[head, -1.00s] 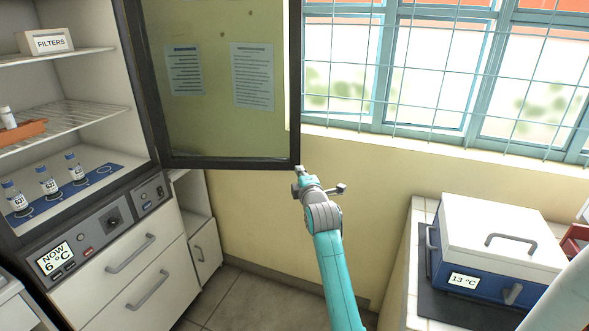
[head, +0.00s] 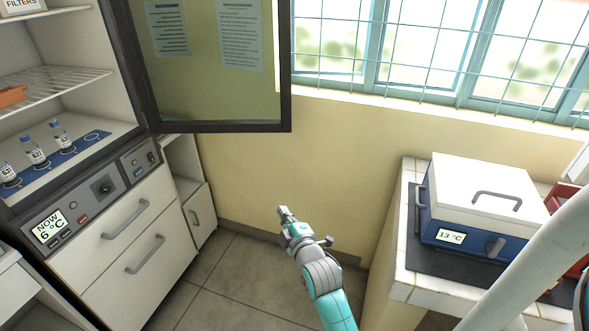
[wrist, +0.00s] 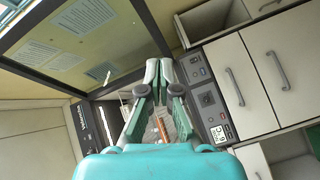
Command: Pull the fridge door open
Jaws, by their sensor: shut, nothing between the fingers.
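The fridge door (head: 208,126), a dark frame around a tinted glass pane with paper sheets on it, stands wide open, swung out to the right of the cabinet. The fridge interior (head: 60,90) shows shelves and several small bottles on a blue mat. My gripper (head: 284,210) is shut and empty, below and apart from the door's lower edge, in front of the yellow wall. In the wrist view my gripper (wrist: 158,66) has its fingertips together, with the door (wrist: 75,45) at upper left and the control panel (wrist: 205,95) at right.
A blue and white box (head: 480,210) reading 13 °C sits on a tiled counter at right. Drawers with grey handles (head: 123,221) lie below the fridge. A barred window (head: 440,50) is behind. Floor (head: 235,270) between cabinet and counter is free.

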